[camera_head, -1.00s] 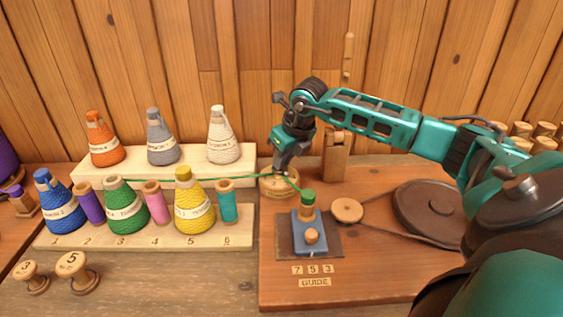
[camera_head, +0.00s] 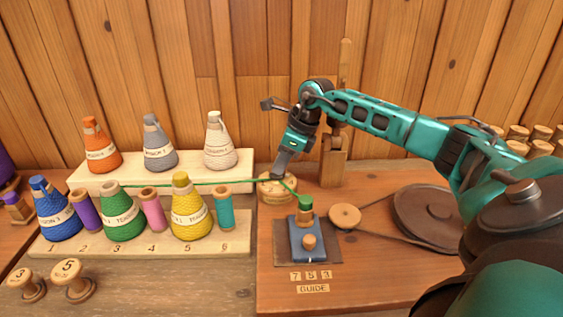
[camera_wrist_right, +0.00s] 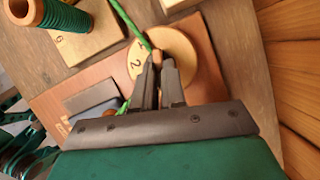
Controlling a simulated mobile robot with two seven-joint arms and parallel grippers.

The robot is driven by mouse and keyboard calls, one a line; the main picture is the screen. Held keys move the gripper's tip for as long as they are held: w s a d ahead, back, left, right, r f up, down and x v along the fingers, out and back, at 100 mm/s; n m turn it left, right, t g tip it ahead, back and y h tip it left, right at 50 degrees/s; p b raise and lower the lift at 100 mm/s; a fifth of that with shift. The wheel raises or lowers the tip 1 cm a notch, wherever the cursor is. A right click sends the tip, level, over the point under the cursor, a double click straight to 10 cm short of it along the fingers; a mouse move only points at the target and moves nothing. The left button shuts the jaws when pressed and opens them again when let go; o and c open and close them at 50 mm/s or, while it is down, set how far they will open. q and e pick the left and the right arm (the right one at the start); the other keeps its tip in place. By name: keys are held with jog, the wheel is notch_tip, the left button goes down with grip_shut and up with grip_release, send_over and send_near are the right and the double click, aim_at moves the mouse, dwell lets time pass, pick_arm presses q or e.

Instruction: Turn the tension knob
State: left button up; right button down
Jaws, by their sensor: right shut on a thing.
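The tension knob, a round wooden dial (camera_head: 266,194) with burnt numbers on its face, sits at the back left of the wooden base. In the right wrist view its dial face (camera_wrist_right: 180,46) shows a "2". My right gripper (camera_head: 277,177) points down at it from above. In the right wrist view the two fingers (camera_wrist_right: 161,62) are closed on a small wooden part standing up at the middle of the knob. The fingers hide most of that part. My left gripper is not in view.
A green thread (camera_head: 225,183) runs from the green cone (camera_head: 122,222) past the knob to the green-wound spool (camera_head: 305,204) on a blue block (camera_head: 303,251). A small pulley (camera_head: 345,216) and a dark wheel (camera_head: 428,214) stand right. A wooden post (camera_head: 333,165) rises behind.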

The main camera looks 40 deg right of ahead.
dwell(0.4)
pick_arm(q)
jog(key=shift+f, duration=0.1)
pick_arm(e)
jog(key=c, duration=1.2)
grip_release()
pick_arm(q)
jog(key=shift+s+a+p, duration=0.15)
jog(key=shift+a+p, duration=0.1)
jog(key=shift+p, duration=0.15)
pick_arm(e)
jog(key=v, duration=1.3)
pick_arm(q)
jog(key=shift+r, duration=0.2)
pick_arm(e)
jog(key=shift+w, duration=0.1)
